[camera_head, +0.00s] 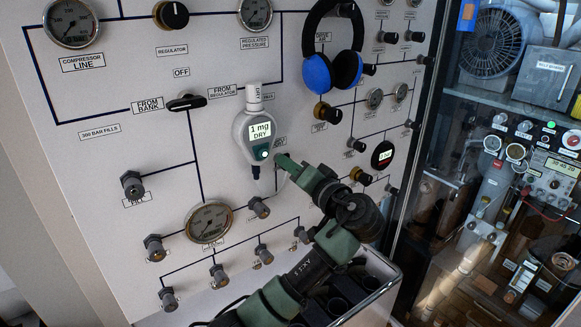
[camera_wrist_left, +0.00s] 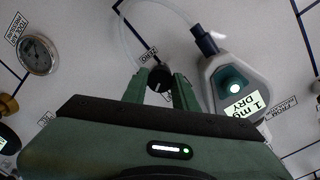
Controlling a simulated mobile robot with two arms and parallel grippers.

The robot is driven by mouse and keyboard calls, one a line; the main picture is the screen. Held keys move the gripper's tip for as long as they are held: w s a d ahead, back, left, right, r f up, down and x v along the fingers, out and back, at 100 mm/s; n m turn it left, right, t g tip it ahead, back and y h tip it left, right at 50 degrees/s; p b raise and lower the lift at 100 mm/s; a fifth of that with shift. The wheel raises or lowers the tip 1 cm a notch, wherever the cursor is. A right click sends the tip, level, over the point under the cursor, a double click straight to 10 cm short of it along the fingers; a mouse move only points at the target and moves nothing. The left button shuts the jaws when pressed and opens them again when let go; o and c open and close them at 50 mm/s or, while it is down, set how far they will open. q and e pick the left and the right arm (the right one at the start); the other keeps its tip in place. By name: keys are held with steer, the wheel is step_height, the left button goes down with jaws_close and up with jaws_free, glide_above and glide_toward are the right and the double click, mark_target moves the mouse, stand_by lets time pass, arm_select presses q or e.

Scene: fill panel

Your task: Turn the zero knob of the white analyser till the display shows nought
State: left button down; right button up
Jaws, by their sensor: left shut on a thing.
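The white analyser (camera_head: 242,130) is on the panel in the head view, with a grey-green lower part and a green-lit button. Its display (camera_head: 261,131) reads "1 mg DRY". In the left wrist view the analyser (camera_wrist_left: 212,75) is to the right and the display (camera_wrist_left: 246,104) reads the same. The black zero knob (camera_wrist_left: 158,76), beside a "ZERO" label, sits between the fingers of my left gripper (camera_wrist_left: 158,90), which is shut on it. In the head view my left gripper (camera_head: 281,162) is just right of the analyser's lower end, and the knob is hidden there. My right gripper is not in view.
Blue-and-black ear defenders (camera_head: 332,70) hang on the panel above right of my left gripper. Gauges, valves and fittings surround it, including a lower gauge (camera_head: 209,222). A clear tube (camera_wrist_left: 124,40) runs from the analyser past the knob. A glass-fronted cabinet (camera_head: 480,180) stands at right.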

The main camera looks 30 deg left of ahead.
arm_select(q)
steer(key=c, duration=1.1)
jaws_free()
steer(key=b+v, duration=0.4)
steer(key=v, duration=0.3)
steer(key=shift+s+d, duration=0.2)
steer(key=shift+d, duration=0.15)
